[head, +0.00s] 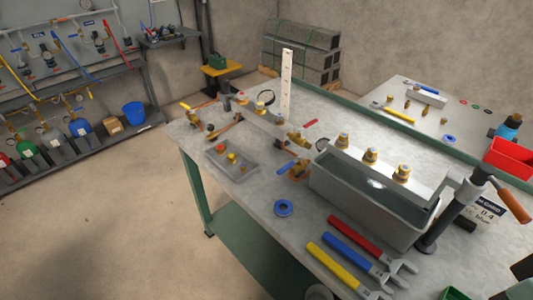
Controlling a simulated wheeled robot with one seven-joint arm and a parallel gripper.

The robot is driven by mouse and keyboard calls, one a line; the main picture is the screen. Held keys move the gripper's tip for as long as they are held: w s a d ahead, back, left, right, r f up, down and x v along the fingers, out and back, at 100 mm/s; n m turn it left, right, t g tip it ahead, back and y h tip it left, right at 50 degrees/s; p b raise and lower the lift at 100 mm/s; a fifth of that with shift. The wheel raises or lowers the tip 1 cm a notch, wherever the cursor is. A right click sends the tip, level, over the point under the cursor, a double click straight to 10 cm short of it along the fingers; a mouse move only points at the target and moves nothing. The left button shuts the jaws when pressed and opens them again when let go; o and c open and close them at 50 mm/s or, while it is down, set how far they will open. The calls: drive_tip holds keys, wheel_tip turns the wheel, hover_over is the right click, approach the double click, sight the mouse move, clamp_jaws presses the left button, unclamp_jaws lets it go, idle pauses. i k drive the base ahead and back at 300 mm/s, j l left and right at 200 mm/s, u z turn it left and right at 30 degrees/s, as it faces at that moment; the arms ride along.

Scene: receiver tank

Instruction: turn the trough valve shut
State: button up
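The grey metal trough (352,206) stands on the workbench at centre right, with liquid visible inside. A brass valve body (299,172) sits at its left end, with a blue lever handle (287,166) pointing out to the left. I take this as the trough valve; the exact lever angle against the pipe is too small to tell. Several brass fittings stand on the pale rail along the trough, such as one middle fitting (370,156). My gripper is not clearly seen in this view.
Red, blue and yellow wrenches (345,258) lie in front of the trough. A blue ring (284,208) lies near the bench edge. A dark post with an orange handle (514,206) stands at the right. A small grey tray (240,168) and pipework lie left. Floor at left is clear.

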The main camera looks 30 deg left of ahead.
sight(289, 165)
drive_tip(key=j+u, duration=0.1)
drive_tip(key=u, duration=0.25)
drive_tip(key=j+u, duration=0.1)
drive_tip(key=u, duration=0.6)
drive_tip(key=i+j+u, duration=0.15)
drive_tip(key=j+u, duration=0.25)
drive_tip(key=i+j+u, duration=0.2)
drive_tip(key=u, duration=0.15)
